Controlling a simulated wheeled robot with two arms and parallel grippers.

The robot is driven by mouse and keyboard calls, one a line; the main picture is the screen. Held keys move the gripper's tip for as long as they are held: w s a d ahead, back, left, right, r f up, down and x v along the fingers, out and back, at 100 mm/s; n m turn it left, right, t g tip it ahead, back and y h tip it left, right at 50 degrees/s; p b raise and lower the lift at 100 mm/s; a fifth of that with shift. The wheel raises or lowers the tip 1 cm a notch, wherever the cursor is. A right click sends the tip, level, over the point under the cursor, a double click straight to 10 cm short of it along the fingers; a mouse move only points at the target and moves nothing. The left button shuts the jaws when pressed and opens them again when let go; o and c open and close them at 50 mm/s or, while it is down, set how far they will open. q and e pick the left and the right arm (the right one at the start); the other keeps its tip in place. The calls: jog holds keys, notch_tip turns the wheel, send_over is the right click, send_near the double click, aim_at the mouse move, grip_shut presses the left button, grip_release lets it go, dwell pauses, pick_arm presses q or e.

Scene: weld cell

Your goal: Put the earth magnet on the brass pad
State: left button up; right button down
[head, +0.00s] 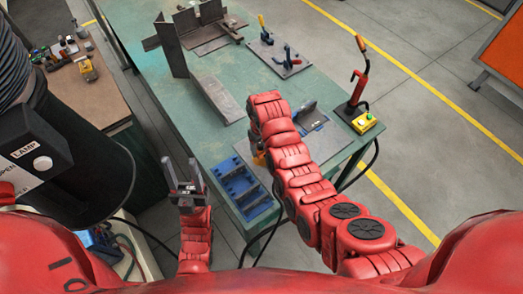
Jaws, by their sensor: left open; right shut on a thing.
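My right arm reaches over the green table, and its forearm covers most of my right gripper (258,143). The little that shows at its left side is dark, above a small orange-brown thing (258,159) that looks held in it. This may be the earth magnet; its shape and whether it touches the plate below cannot be told. I cannot pick out the brass pad; it may be hidden under the arm. My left gripper (183,178) is open and empty, fingers pointing up the picture, left of the table's near edge.
A blue compartment tray (242,189) lies at the table's near corner. Grey plates (318,140) lie under and right of the arm. Clamps (287,62) and steel angles (172,48) are farther back.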

aim_at(261, 151)
jog(key=shift+f+p, duration=0.6)
jog(key=shift+f, duration=0.7)
jog(key=shift+w+f, duration=0.1)
jog(key=shift+f, duration=0.3)
jog(key=shift+f, duration=0.1)
jog(key=c, duration=0.5)
grip_release()
jog(key=shift+f, duration=0.1)
jog(key=o, duration=0.5)
jog(key=shift+c, duration=0.2)
